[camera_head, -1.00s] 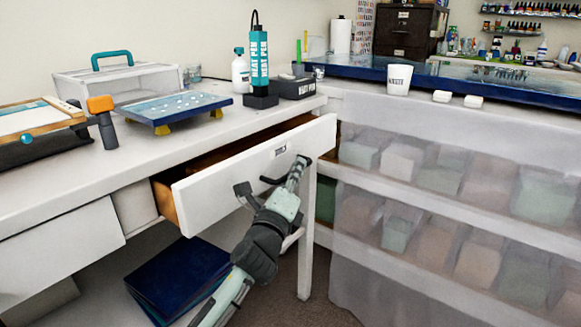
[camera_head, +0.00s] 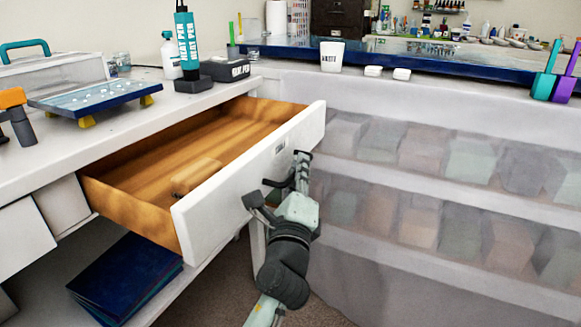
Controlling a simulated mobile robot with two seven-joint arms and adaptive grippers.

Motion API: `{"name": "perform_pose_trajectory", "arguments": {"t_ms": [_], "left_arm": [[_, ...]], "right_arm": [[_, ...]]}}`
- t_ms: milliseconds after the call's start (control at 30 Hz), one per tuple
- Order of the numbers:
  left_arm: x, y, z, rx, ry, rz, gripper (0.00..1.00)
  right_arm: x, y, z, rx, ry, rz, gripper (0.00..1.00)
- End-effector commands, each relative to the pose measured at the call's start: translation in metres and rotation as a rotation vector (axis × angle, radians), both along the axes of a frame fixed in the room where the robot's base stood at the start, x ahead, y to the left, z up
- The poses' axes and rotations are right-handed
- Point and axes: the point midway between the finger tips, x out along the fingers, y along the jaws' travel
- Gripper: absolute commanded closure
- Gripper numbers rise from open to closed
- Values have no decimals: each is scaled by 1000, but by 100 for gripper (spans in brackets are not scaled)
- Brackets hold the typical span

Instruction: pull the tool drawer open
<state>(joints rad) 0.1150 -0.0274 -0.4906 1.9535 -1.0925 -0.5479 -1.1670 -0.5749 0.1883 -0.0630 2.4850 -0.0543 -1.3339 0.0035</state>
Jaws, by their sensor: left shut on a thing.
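The tool drawer (camera_head: 232,187) has a white front and wooden insides. It stands well out from the white workbench (camera_head: 115,133), and a wooden block-like tool (camera_head: 196,176) lies in it near the front. My left gripper (camera_head: 275,185) is at the outer face of the drawer front and is shut on the drawer's handle, which its fingers mostly hide. A small label (camera_head: 280,147) shows on the drawer front above the gripper. My right gripper is not in view.
A heat pen (camera_head: 187,45), a dark labelled box (camera_head: 225,69) and a blue tray on yellow feet (camera_head: 95,97) stand on the bench. A shelf with translucent bins (camera_head: 420,150) is close on the right. Dark blue panels (camera_head: 125,275) lie below the drawer.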

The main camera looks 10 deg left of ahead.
Motion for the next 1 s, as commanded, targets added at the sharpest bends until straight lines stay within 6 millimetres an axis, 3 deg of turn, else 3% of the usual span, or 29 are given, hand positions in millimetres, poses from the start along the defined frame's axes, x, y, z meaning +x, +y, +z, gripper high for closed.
{"name": "perform_pose_trajectory", "arguments": {"t_ms": [300, 333, 500, 800, 1000], "left_arm": [[0, 0, -1, 0, 3, 1, 100], [0, 0, -1, 0, 3, 1, 87], [0, 0, -1, 0, 2, 0, 69], [-2, 0, -1, 0, 1, 0, 69], [-29, 0, -8, -2, 4, 0, 69]], "right_arm": [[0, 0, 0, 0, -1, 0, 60], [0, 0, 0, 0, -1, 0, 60], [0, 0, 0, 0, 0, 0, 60], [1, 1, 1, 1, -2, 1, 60], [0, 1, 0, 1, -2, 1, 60]]}}
